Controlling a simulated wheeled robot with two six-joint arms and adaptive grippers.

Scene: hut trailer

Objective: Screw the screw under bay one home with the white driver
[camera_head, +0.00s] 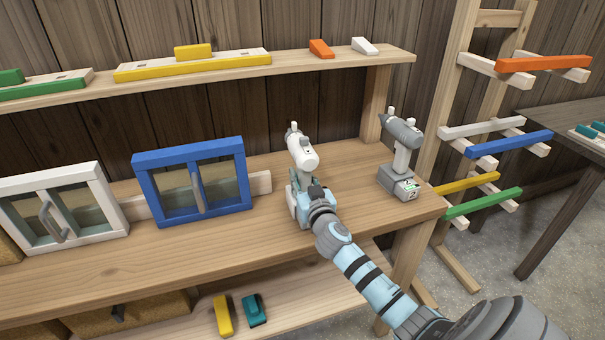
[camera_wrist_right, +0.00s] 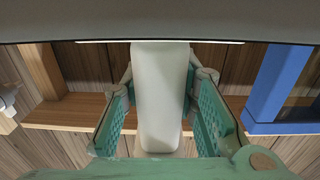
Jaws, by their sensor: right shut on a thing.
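The white driver (camera_head: 303,152) is upright above the workbench (camera_head: 270,245), right of the blue-framed window (camera_head: 165,190). My right gripper (camera_head: 308,195) is shut on its handle. In the right wrist view the white handle (camera_wrist_right: 160,95) is between the teal finger pads of my right gripper (camera_wrist_right: 160,115). My gripper and wrist hide part of the driver's lower end, and I cannot tell whether it still touches the bench. I cannot make out the screw or a label for bay one. My left gripper is not in view.
A grey driver (camera_head: 402,150) stands to the right on the bench. A white-framed window (camera_head: 62,208) is at the left. A shelf (camera_head: 290,62) with coloured blocks runs above. A wooden rack (camera_head: 455,95) with coloured bars stands at the right. The bench front is mostly clear.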

